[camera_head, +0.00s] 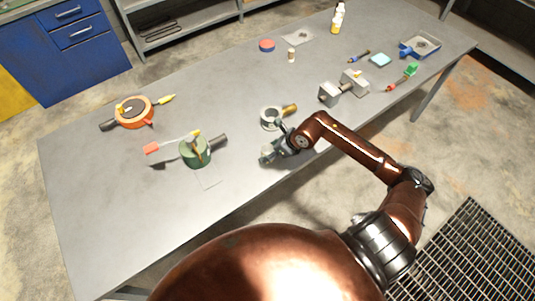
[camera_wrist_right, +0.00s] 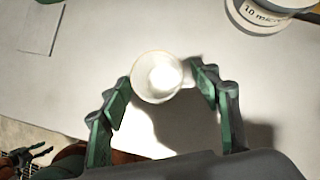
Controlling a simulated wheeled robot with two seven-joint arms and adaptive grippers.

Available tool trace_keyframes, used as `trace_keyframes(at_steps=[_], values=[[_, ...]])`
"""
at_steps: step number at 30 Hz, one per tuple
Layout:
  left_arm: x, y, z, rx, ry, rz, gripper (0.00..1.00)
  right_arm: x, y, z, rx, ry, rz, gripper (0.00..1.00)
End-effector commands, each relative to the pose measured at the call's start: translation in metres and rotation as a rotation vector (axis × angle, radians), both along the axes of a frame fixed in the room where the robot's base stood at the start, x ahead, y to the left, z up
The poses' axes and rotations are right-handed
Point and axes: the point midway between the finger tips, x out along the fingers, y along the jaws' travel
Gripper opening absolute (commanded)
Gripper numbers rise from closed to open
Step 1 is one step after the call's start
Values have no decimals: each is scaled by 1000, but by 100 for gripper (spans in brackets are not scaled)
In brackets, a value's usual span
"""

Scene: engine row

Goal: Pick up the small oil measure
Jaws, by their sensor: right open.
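The small oil measure (camera_wrist_right: 157,80) shows in the right wrist view as a small pale round cup with a bright inside. It stands at the front of the table, between the fingertips of my right gripper (camera_wrist_right: 161,88). The fingers are open, one on each side of the cup; I cannot tell whether either touches it. In the head view my right gripper (camera_head: 270,153) is low over the table's front edge and largely hides the cup. A dark fingered shape at the lower left of the wrist view looks like my left gripper (camera_wrist_right: 27,158); its jaws are unclear.
Just behind my right gripper is a white round part (camera_head: 270,118), lettered in the wrist view (camera_wrist_right: 262,15). Metal blocks (camera_head: 331,95) stand right. The table's (camera_head: 100,220) front left is clear.

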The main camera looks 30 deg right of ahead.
Motion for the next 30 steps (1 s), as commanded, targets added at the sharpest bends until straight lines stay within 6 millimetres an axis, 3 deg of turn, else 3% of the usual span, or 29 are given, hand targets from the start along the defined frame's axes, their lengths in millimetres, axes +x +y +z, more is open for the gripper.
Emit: trace_keyframes(at_steps=[4, 12, 30], values=[[0, 0, 1, 0, 0, 0, 40, 7, 3, -13, 2, 0, -3, 57], [0, 1, 1, 1, 0, 0, 40, 8, 4, -15, 1, -1, -1, 56], [0, 1, 1, 1, 0, 0, 40, 8, 4, -15, 1, 1, 0, 15]])
